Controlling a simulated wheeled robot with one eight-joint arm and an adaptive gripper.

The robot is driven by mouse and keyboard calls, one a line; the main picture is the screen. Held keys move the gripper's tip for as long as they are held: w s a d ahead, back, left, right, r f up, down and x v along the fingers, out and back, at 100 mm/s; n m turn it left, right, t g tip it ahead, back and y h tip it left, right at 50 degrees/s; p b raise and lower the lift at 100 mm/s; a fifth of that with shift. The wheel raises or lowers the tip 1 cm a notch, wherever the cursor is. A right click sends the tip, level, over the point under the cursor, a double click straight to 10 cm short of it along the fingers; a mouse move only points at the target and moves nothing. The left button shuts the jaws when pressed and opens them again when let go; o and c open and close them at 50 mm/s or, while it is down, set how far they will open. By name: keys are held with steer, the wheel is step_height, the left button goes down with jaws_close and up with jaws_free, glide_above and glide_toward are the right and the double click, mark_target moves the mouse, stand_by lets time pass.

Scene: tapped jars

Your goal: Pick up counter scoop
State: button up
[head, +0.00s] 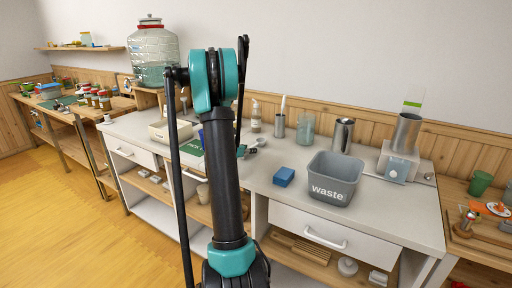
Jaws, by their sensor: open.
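A small grey metallic object that looks like the counter scoop (257,143) lies on the light worktop, just right of my upright arm in the head view. Its left end is close to or behind the arm, so its full outline is hard to make out. My black and teal arm stands in the middle of the view and covers part of the counter. I cannot make out my gripper's fingers, and nothing shows touching the scoop.
A blue block (284,177) and a grey waste bin (333,179) stand right of the scoop. A metal cup (279,126), glass beaker (306,129) and steel cylinder (343,135) stand behind. A large tapped jar (154,55) is back left. The worktop's front right is clear.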

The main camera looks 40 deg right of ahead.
steer(key=x, duration=0.2)
steer(key=shift+w+d+f, duration=0.15)
steer(key=shift+d, duration=0.1)
jaws_close()
stand_by(0.3)
step_height(320, 180, up, 19)
steer(key=s+a+f, duration=0.1)
steer(key=a+f, duration=0.1)
steer(key=f, duration=0.1)
steer(key=a+f, duration=0.2)
steer(key=f, duration=0.1)
steer(key=s+a+f, duration=0.1)
steer(key=a+f, duration=0.1)
steer(key=f, duration=0.2)
steer(key=shift+s+a, duration=0.25)
steer(key=shift+s, duration=0.05)
steer(key=shift+s+a+f, duration=0.2)
steer(key=shift+a+f, duration=0.05)
steer(key=shift+f, duration=3.6)
steer(key=shift+f, duration=0.6)
